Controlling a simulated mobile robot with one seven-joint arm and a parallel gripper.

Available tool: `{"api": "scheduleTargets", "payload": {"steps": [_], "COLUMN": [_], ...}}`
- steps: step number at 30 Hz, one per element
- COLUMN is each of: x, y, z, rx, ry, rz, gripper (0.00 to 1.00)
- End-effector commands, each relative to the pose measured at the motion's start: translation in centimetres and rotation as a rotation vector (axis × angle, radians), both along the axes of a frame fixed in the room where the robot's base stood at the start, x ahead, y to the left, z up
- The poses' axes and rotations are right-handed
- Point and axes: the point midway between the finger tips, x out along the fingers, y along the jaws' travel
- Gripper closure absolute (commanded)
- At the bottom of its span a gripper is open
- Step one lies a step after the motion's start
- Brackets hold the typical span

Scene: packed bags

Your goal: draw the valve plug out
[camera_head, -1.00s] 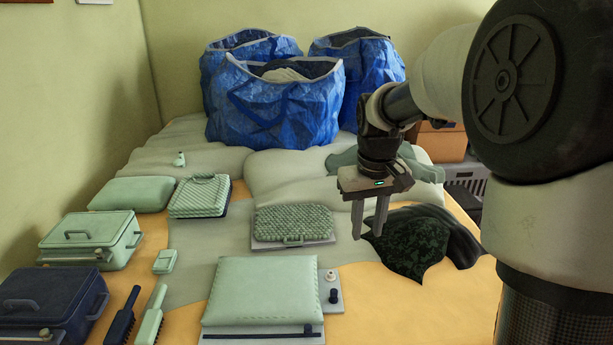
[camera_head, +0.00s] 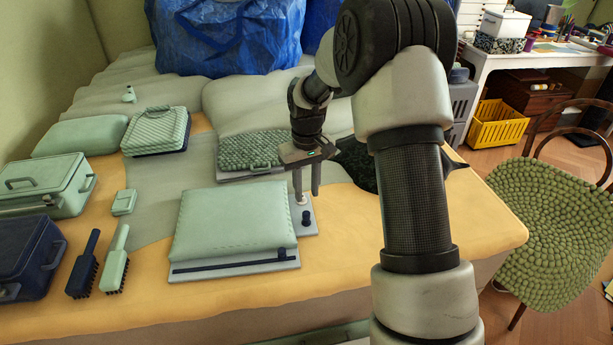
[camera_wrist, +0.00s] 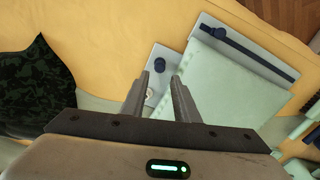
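A pale green flat bag (camera_head: 232,225) lies on a grey board (camera_head: 235,267), with a dark slider strip along its front edge. On the board's right side stand a small white knob (camera_head: 302,200) and a dark blue plug (camera_head: 306,217). I cannot tell for sure which is the valve plug. In the wrist view the dark plug (camera_wrist: 159,65) sits just beyond the fingertips, and the white piece (camera_wrist: 149,92) shows between the fingers. My gripper (camera_head: 306,193) points down above this side of the board, open and empty; its fingers (camera_wrist: 157,80) are apart. Contact cannot be seen.
A textured green case (camera_head: 250,152) lies close behind the gripper, and dark patterned cloth (camera_head: 356,163) lies to its right. Two brushes (camera_head: 115,258) and boxes are at left. Blue bags (camera_head: 235,35) stand behind. Yellow bed cover (camera_head: 450,215) is clear at right.

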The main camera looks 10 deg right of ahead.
Motion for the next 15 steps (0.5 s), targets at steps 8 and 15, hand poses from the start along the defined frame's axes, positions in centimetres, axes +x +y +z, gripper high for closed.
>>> {"api": "scheduleTargets", "payload": {"steps": [8,15], "x": [-0.1,0.0], "y": [0.0,0.0], "z": [-5.6,-7.9], "rx": [-0.001,0.0], "ry": [0.003,0.001], "rz": [0.0,-0.001], "gripper": [0.72,0.72]}}
